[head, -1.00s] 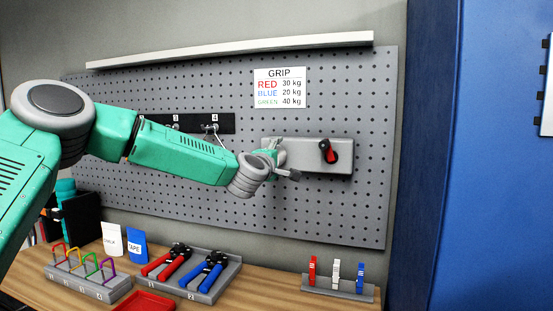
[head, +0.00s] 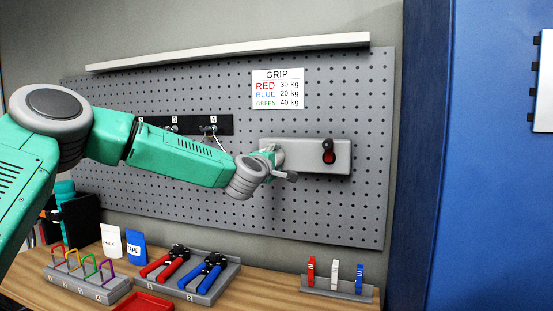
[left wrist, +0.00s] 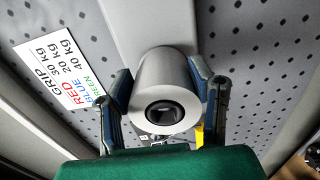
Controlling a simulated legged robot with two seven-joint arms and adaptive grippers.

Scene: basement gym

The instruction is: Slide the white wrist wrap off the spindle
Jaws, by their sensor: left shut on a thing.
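The white wrist wrap (left wrist: 163,76) is a pale roll around a dark spindle (left wrist: 164,113) in the left wrist view. My left gripper (left wrist: 160,84) has one finger on each side of the roll and is shut on it. In the head view my left gripper (head: 275,163) is at the left end of a grey wall box (head: 308,163). It hides the wrap and spindle there. The wrap is still around the spindle in the wrist view. My right gripper is not in view.
Below, a wooden bench (head: 255,285) holds hand grippers (head: 207,277), a red tray (head: 143,303) and a clip rack (head: 337,291).

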